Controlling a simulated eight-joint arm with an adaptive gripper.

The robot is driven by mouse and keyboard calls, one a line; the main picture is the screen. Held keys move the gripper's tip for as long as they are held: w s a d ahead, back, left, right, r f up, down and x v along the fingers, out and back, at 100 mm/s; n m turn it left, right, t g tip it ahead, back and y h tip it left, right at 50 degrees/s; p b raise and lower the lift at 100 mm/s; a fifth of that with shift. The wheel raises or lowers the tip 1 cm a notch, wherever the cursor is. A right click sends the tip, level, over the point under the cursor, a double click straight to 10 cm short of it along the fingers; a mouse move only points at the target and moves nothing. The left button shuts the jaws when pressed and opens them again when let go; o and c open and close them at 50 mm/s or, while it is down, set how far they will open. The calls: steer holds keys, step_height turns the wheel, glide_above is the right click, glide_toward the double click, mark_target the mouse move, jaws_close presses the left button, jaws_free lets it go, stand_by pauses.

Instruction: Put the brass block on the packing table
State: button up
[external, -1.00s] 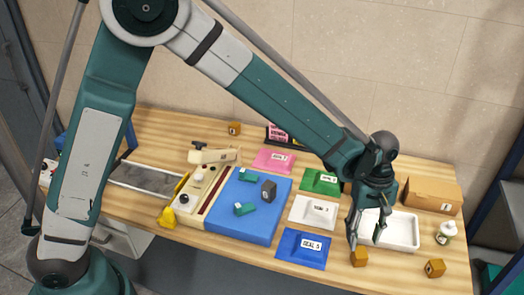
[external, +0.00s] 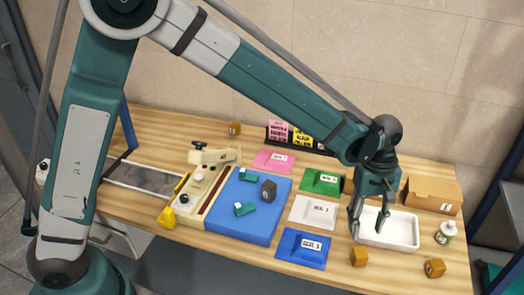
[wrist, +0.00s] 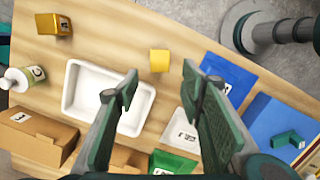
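Several brass-coloured cubes lie on the wooden table (external: 310,268); I cannot tell which one the task names. One (external: 359,257) sits in front of the white tray, and in the wrist view a plain yellow face of it (wrist: 159,61) shows just beyond the gap between my fingers. Another cube (external: 435,267) lies at the front right; in the wrist view it (wrist: 53,24) carries a light label. A third (external: 234,128) is at the back. My gripper (external: 368,232) is open and empty, above the tray's left side, fingers pointing down. No surface is visibly marked as a packing table.
The white tray (external: 408,229), cardboard box (external: 432,195) and white bottle (external: 446,233) stand at the right. Blue (external: 287,246), white (external: 304,207), green (external: 317,179) and pink (external: 268,158) mats lie left of my gripper. A blue board (external: 247,224) holds small blocks.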

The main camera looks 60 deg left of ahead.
steer(key=s+a+r+m+t, duration=0.2)
steer(key=s+a+r+m, duration=0.15)
steer(key=s+r, duration=0.55)
steer(key=s+a+r+m+t, duration=0.25)
steer(key=s+a+r, duration=0.25)
steer(key=s+r, duration=0.3)
steer(key=s+a+m+t, duration=0.1)
steer(key=s+a+m, duration=0.2)
steer(key=s, duration=0.6)
steer(key=s+a+r+m+t+y, duration=0.1)
steer(key=s+a+m+t, duration=0.1)
steer(key=s, duration=0.8)
steer(key=shift+a+r+m+y, duration=0.2)
steer(key=shift+a+m+y, duration=0.1)
steer(key=shift+a+m, duration=0.75)
